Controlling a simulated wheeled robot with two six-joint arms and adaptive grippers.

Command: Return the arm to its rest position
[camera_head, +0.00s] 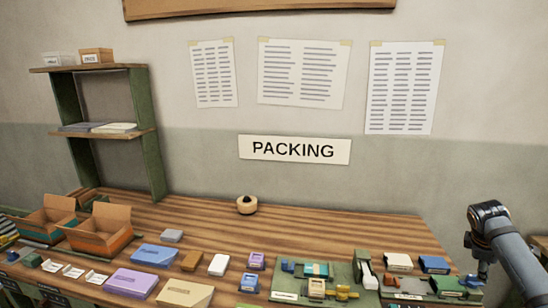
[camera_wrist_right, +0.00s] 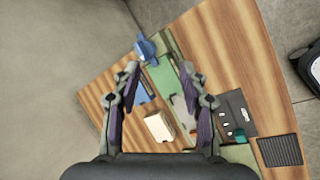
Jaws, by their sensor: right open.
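My right arm (camera_head: 508,262) comes in from the right edge of the head view and bends downward at the right end of the wooden table (camera_head: 330,220). My right gripper is open in the right wrist view (camera_wrist_right: 159,75), with its two fingers spread apart and nothing between them. It is above the table, and a white box (camera_wrist_right: 159,127) and a blue item (camera_wrist_right: 146,47) lie below. In the head view, the gripper's fingertips are too small to make out. My left gripper does not show.
Open cardboard boxes (camera_head: 100,238) stand at the left, below a green shelf (camera_head: 152,165). Flat boxes, including a purple one (camera_head: 133,282), lie along the front. A small round pot (camera_head: 246,205) stands at the back. Small items crowd the right end; the back strip is mostly clear.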

